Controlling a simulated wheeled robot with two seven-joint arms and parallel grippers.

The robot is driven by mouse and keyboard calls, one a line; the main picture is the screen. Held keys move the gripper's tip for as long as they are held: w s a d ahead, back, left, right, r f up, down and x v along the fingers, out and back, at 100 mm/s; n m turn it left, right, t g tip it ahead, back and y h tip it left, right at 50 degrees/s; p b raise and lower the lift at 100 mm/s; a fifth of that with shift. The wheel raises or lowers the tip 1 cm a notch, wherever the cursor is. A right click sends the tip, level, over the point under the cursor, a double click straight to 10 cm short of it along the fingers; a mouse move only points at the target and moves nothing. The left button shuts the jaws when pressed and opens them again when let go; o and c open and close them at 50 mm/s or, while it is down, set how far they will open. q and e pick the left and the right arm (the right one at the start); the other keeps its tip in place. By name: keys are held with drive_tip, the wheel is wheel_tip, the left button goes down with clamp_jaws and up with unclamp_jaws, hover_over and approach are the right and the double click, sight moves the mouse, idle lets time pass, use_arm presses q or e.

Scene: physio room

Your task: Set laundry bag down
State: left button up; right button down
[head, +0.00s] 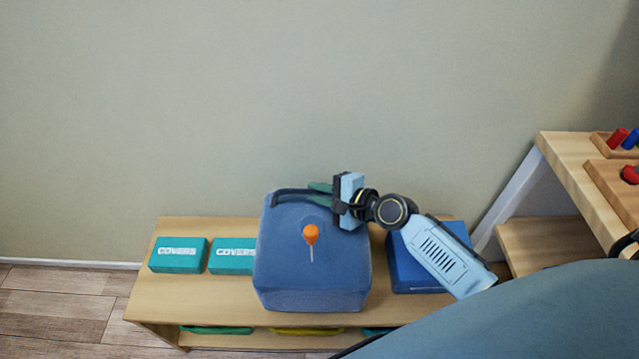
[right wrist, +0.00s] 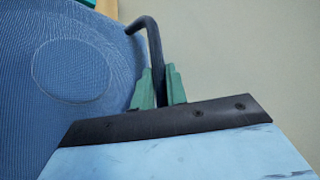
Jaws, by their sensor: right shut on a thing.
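The laundry bag (head: 312,270) is a blue, boxy fabric bag with a dark handle and an orange toggle on a cord. In the head view it is over the middle of the low wooden bench; I cannot tell if it touches the top. My right gripper (head: 320,188) is at its upper right corner, shut on the dark handle. In the right wrist view the green fingertips of the right gripper (right wrist: 160,88) close around the handle, and the blue bag (right wrist: 60,100) fills the left side. My left gripper is not in view.
The wooden bench (head: 200,292) carries two teal COVERS boxes (head: 178,255) on the left and a blue box (head: 412,272) on the right, partly behind my arm. A wooden table (head: 575,155) with trays of coloured pegs stands at right. The wall is close behind the bench.

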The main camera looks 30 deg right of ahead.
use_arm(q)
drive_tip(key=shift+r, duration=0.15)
use_arm(e)
drive_tip(key=c, duration=1.8)
unclamp_jaws()
drive_tip(key=shift+d+f, duration=0.1)
drive_tip(key=shift+f, duration=0.1)
drive_tip(key=o, duration=0.4)
drive_tip(key=shift+r, duration=0.2)
